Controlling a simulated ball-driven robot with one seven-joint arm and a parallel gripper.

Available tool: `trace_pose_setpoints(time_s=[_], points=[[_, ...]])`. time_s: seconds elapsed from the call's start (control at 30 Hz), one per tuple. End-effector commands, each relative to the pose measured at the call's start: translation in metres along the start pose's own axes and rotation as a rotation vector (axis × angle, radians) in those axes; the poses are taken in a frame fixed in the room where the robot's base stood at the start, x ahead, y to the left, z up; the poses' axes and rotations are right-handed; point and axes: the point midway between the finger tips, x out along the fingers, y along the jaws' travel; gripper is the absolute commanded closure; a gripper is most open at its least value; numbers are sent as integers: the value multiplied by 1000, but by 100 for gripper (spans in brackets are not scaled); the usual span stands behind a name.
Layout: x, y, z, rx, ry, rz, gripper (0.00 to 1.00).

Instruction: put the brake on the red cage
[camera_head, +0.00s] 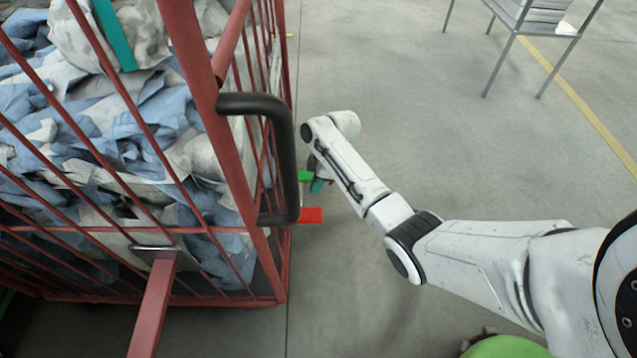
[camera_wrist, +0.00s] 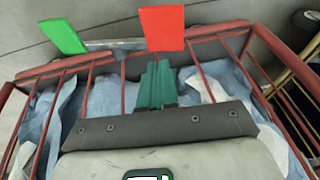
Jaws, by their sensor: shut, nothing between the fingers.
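The red cage (camera_head: 183,62) stands at the left in the head view, filled with cloth. Low on its right side are a red pedal (camera_head: 311,215) and a green pedal (camera_head: 305,176). The wrist view shows the red pedal (camera_wrist: 163,27) at top middle and the green pedal (camera_wrist: 62,36) at top left, with a metal rod between them. My gripper (camera_head: 318,185) is low beside the cage, near both pedals, partly hidden by my arm. In the wrist view its teal fingers (camera_wrist: 156,84) are together and empty, tips just below the red pedal in the picture. I cannot tell whether they touch it.
A black handle (camera_head: 287,150) sticks out from the cage's corner post, left of my forearm. White and blue cloth (camera_head: 150,115) fills the cage. A metal rack (camera_head: 545,22) stands at top right, near a yellow floor line (camera_head: 585,105). The floor right of the cage is open.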

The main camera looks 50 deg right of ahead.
Motion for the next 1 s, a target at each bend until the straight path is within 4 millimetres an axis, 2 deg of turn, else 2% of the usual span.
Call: trace_pose_setpoints(time_s=[0.03,0.1,0.4,0.6,1.0], points=[[16,0,2,-1,-2,-3,100],[30,0,2,-1,-1,-2,100],[77,-4,8,1,-1,-1,100],[89,-7,11,1,0,1,100],[90,-8,11,0,0,1,100]])
